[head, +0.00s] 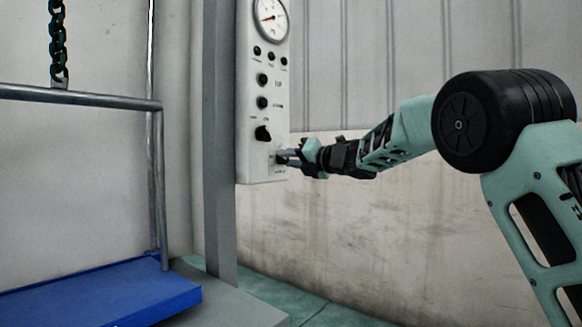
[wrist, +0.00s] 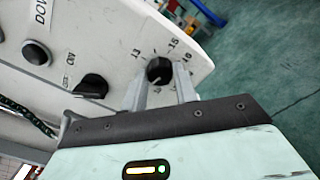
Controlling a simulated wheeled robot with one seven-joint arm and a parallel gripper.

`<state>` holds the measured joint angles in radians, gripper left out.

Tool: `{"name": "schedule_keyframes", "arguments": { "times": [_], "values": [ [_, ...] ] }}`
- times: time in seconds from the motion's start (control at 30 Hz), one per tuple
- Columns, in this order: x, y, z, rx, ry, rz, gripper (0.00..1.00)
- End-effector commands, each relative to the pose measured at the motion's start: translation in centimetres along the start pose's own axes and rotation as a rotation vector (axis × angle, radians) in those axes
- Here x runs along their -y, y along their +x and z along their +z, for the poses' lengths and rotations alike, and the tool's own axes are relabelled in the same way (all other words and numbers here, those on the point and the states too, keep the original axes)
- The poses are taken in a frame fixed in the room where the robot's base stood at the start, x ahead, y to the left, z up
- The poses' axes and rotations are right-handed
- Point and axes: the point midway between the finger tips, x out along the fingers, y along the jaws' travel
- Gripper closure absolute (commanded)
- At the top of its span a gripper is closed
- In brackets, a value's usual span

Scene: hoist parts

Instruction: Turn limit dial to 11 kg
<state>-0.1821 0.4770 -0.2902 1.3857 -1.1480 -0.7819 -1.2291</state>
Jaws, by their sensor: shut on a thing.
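The limit dial (wrist: 159,71) is a small black knob near the bottom end of the white control panel. My gripper (wrist: 160,82) is shut on the dial, one grey finger on each side. In the head view my gripper (head: 283,157) reaches the panel's lower right from the right, and its fingers hide most of the dial. I cannot tell which number the dial points to.
The control panel (head: 246,95) carries a gauge (head: 268,18), several buttons and a black switch knob (head: 263,133) just above the dial. A grey post (head: 221,150) stands beside it. A blue platform (head: 100,295) with a metal rail and a chain (head: 57,40) are at left.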

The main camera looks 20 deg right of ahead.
Motion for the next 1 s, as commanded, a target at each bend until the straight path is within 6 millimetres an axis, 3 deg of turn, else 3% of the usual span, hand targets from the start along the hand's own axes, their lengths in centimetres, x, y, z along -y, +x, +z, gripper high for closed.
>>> {"name": "schedule_keyframes", "arguments": {
  "times": [0.57, 0.6, 0.67, 1.0],
  "values": [
    [0.09, 0.04, -0.15, -0.003, -0.036, -0.002, 0.94],
    [0.09, 0.04, -0.16, -0.003, -0.036, -0.002, 0.68],
    [0.08, 0.04, -0.15, -0.003, -0.036, -0.002, 0.52],
    [0.01, -0.19, -0.02, -0.001, -0.036, -0.001, 0.49]
  ]
}}
